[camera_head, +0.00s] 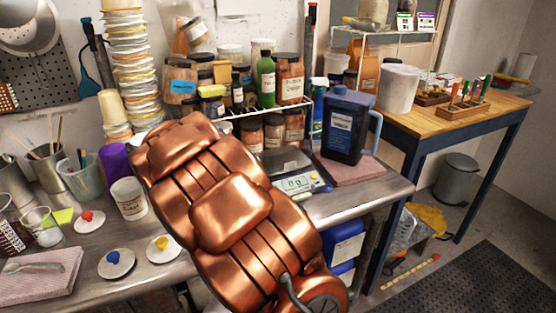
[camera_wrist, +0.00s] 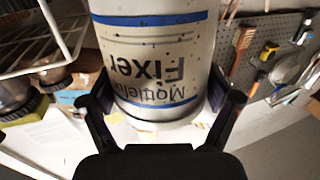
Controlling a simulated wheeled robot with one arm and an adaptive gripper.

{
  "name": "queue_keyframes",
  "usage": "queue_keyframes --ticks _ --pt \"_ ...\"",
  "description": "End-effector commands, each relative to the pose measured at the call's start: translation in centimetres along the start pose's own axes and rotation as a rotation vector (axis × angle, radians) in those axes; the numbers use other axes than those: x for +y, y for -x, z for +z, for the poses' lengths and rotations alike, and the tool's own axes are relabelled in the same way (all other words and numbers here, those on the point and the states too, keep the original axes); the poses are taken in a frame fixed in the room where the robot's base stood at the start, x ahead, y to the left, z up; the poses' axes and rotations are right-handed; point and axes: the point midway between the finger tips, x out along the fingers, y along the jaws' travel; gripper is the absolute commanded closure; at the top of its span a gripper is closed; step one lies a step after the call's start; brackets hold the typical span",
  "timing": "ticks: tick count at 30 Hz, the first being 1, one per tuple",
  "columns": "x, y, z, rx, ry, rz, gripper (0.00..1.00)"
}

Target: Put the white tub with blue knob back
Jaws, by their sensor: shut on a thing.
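My gripper (camera_wrist: 160,112) is shut around a white tub (camera_wrist: 150,62) with blue bands and dark lettering that includes "Fixer". The lettering is upside down in the wrist view. The tub's far end runs out of the top of the picture, and no knob shows on it. In the head view my copper-coloured arm hides the gripper and held tub. A white disc-shaped lid with a blue knob (camera_head: 116,262) lies on the metal counter (camera_head: 195,262).
White lids with a red knob (camera_head: 89,220) and a yellow knob (camera_head: 163,247) lie nearby. A labelled white pot (camera_head: 128,198) stands behind them. Crowded jars, a scale (camera_head: 299,184) and a dark blue jug (camera_head: 347,125) flank my arm. A wooden table (camera_head: 425,122) stands right.

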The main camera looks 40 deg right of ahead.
Motion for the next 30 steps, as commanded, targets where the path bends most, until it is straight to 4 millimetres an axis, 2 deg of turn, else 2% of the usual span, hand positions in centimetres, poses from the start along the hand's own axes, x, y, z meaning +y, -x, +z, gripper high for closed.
queue_keyframes --ticks 1,3,11,17,23,30 --pt "2.1 0.5 0.0 0.005 -0.001 0.014 0.58" --pt "4.3 1.2 -0.3 0.008 -0.001 0.023 0.58" --pt "11.0 4.1 -0.6 0.013 -0.005 0.048 0.58" --pt "15.9 7.2 -0.9 0.017 -0.005 0.066 0.58" --pt "20.5 11.2 -1.2 0.022 -0.007 0.082 0.58" --pt "25.0 17.0 -1.2 0.021 -0.005 0.097 0.58"
